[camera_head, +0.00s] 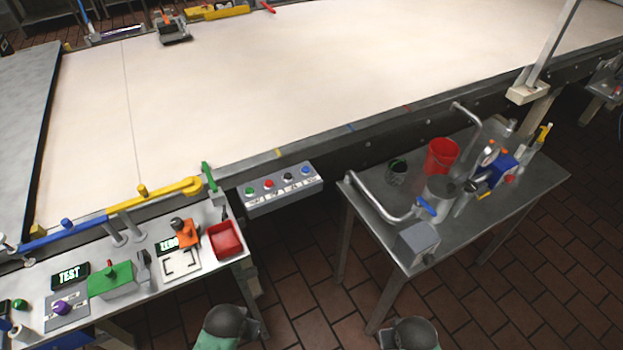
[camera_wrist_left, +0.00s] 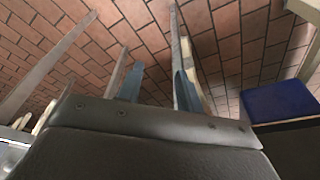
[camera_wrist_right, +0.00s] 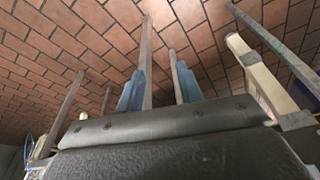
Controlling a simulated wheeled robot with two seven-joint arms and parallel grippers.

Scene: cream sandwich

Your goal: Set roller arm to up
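Along the belt's near left edge lie a long blue bar (camera_head: 62,236) and a yellow bar (camera_head: 158,197), both close to level, with a green upright piece (camera_head: 208,176) at the yellow bar's right end. I cannot tell for certain which of these is the roller arm. My left gripper (camera_wrist_left: 158,76) shows in the left wrist view with two blue-grey fingers apart and nothing between them but floor and a table leg behind. My right gripper (camera_wrist_right: 158,74) looks the same, open and empty. Neither gripper's fingers show in the head view, and both are away from the bars.
A wide cream-covered belt (camera_head: 300,75) fills the back. The left table holds a green box (camera_head: 110,280), a red tray (camera_head: 225,240) and an orange device (camera_head: 186,232). A button panel (camera_head: 280,190) hangs mid-edge. The right metal table (camera_head: 375,185) carries a red bucket (camera_head: 441,156). Tiled floor lies between.

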